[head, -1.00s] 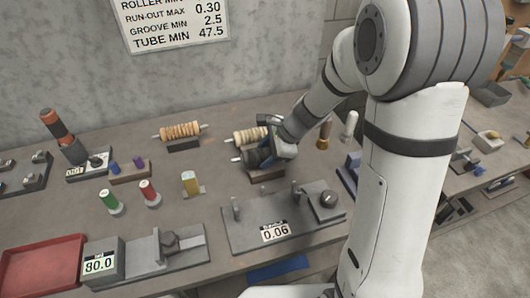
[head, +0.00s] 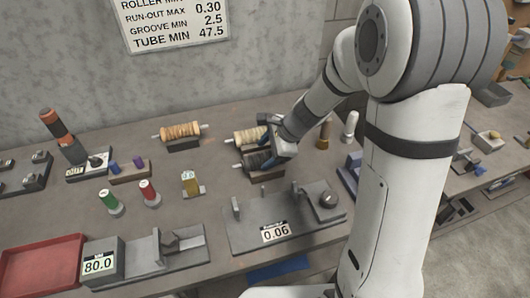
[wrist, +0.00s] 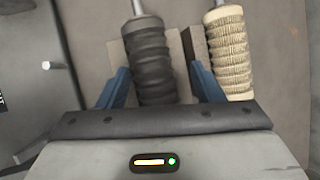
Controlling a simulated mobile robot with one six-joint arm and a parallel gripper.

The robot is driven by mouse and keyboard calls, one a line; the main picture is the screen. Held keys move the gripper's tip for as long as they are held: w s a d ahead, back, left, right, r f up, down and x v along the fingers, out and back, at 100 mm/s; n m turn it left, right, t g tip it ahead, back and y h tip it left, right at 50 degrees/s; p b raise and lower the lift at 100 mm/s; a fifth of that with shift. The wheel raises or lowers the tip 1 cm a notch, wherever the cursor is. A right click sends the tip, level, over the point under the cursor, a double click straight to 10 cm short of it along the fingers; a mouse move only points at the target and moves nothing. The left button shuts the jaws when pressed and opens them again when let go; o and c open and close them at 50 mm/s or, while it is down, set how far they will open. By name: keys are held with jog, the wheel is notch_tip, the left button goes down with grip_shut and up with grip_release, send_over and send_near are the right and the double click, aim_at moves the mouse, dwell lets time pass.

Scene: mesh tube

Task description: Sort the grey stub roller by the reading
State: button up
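The grey stub roller (head: 255,160) is dark and ribbed with a metal shaft end. It lies on a brown cradle block (head: 266,176) behind the run-out fixture (head: 285,222), whose display reads 0.06. My gripper (head: 268,154) is down over it. In the wrist view the roller (wrist: 152,62) lies between the two blue fingers of my gripper (wrist: 162,88). A gap shows on the right side and a narrow one on the left, so the fingers look open around it. The wall sign (head: 175,20) lists RUN-OUT MAX 0.30, GROOVE MIN 2.5 and TUBE MIN 47.5.
A cream ribbed roller (wrist: 230,55) lies close beside the right finger. Another tan roller (head: 180,131) is on a stand further left. A gauge (head: 98,264) reads 80.0 near a red tray (head: 40,268). Small coloured spools stand mid-bench. Bench space between them is bare.

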jog(key=shift+s+f, duration=0.3)
jog(key=d+r+p, duration=0.1)
jog(key=r+p, duration=0.1)
jog(key=r, duration=0.2)
jog(key=d+r+p, duration=0.1)
jog(key=r+p, duration=0.1)
jog(key=r, duration=0.3)
jog(key=d+r+p, duration=0.1)
jog(key=r+p, duration=0.1)
jog(key=r, duration=0.3)
jog(key=shift+s+d+r, duration=0.1)
jog(key=shift+s+d, duration=0.3)
dwell(0.3)
jog(key=s+d+r+n+h, duration=0.2)
jog(key=s+d+n, duration=0.1)
jog(key=s+n, duration=0.2)
jog(key=s+d+r+n+t+h, duration=0.1)
jog(key=s+d+r+n+h, duration=0.1)
jog(key=s+n, duration=0.3)
jog(key=s+d+r+n+h, duration=0.1)
jog(key=s+d+r+n, duration=0.1)
jog(key=s+d+n, duration=0.2)
jog(key=shift+s+d+r+n+h, duration=0.15)
jog(key=shift+s+n, duration=0.35)
jog(key=shift+s, duration=0.6)
jog(key=shift+s+a+r+n+h, duration=0.1)
jog(key=shift+s+n+h, duration=0.3)
jog(key=shift+s, duration=0.7)
